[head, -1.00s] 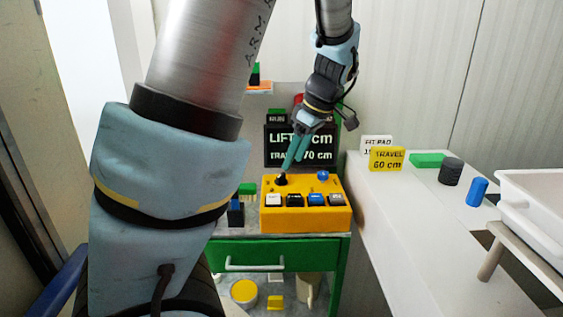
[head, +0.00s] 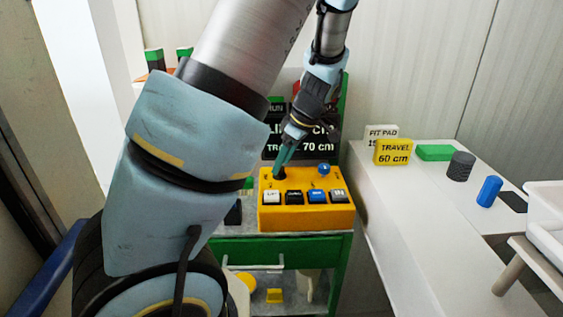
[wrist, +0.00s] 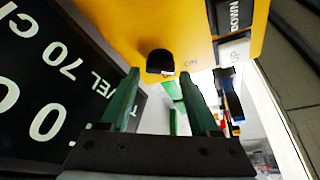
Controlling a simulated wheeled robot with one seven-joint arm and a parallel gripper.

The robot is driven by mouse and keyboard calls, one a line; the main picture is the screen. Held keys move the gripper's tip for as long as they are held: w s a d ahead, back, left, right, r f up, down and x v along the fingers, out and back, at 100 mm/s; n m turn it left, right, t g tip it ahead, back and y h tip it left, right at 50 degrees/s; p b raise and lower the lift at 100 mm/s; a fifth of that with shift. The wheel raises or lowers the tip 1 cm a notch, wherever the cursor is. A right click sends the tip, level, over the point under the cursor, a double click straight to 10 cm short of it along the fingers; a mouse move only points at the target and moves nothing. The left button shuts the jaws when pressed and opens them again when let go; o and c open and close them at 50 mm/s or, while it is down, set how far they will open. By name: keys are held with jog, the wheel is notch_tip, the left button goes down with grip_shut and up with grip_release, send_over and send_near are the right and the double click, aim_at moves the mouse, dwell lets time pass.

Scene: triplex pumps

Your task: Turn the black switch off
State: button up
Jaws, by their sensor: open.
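The yellow control box (head: 305,218) stands on the green cabinet's top. The black switch (head: 279,171) is a knob at the back left of its top face; it also shows in the wrist view (wrist: 160,62). A blue knob (head: 323,169) sits to its right, and a row of labelled buttons (head: 294,197) runs in front. My gripper (head: 282,160) points down just above the black switch. In the wrist view its green fingers (wrist: 160,88) are open, with the switch beyond and between their tips. Whether a finger touches it I cannot tell.
A black sign (head: 318,146) reading travel 70 cm stands right behind the box, close to my gripper. A white counter (head: 400,210) at the right holds a yellow sign (head: 393,152), a green block (head: 435,152), a black cylinder (head: 461,165) and a blue cylinder (head: 489,191).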

jog(key=shift+x, duration=0.9)
grip_shut()
